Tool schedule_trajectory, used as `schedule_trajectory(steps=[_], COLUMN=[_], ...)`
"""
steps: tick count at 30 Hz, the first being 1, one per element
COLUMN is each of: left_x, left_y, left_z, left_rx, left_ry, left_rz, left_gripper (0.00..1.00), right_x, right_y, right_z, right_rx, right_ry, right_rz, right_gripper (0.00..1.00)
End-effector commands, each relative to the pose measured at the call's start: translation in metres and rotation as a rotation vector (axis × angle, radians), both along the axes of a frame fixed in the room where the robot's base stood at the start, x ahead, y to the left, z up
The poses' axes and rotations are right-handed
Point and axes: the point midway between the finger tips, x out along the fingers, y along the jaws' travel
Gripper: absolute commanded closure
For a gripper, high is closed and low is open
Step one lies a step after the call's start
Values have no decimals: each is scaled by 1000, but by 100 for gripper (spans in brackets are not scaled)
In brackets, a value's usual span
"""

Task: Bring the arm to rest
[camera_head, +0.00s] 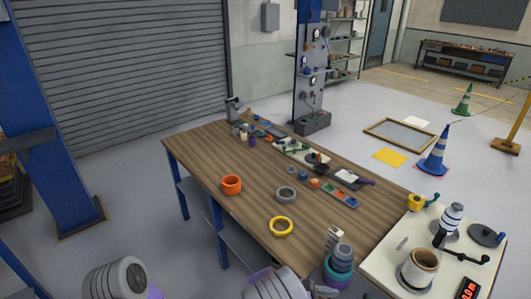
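Two grey-and-white ringed parts of my arms with purple trim show at the bottom edge, one at lower left and one at bottom middle. Neither gripper can be made out in the head view, so what they hold is hidden. A wooden workbench (215,155) stands in front of me. On it are an orange ring (231,185), a grey ring (286,195) and a yellow ring (281,227). A stack of teal and grey round pieces (340,262) stands at the near edge, close to my arm part.
A white board (385,262) at right carries a beige cylinder (420,266), a white-and-dark banded piece (452,216) and a black disc (487,235). A blue post (50,120) stands at left. A traffic cone (436,150) stands on the floor beyond.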

Motion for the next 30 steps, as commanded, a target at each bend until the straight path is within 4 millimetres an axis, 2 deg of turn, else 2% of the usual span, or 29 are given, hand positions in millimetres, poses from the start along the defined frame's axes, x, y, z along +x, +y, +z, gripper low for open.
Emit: schedule_trajectory(steps=[5,8,11,12,15,18,22,27,30], left_x=[0,-1,-1,0,0,0,0,0,0], left_y=[0,0,0,0,0,0,0,0,0], left_z=[0,0,0,0,0,0,0,0,0], left_rx=[0,0,0,0,0,0,0,0,0], left_ry=[1,2,2,1,1,1,1,1,1], left_rz=[0,-1,-1,0,0,0,0,0,0], left_gripper=[57,57,57,57,57,57,57,57,57], right_x=[-36,-66,-106,-123,-156,-174,-177,-166,-162], right_y=[-13,-13,-1,7,37,67,93,99,95], right_z=[-58,-97,-139,-154,-182,-196,-199,-195,-192], right_rx=[207,366,565,650,845,995,1112,1147,1142], right_ry=[30,30,2,-23,-119,-258,-486,-760,-860], right_rz=[-128,-246,-431,-525,-781,-1051,-1389,-1699,-1790], right_gripper=[53,53,53,53,53,53,53,53,53])
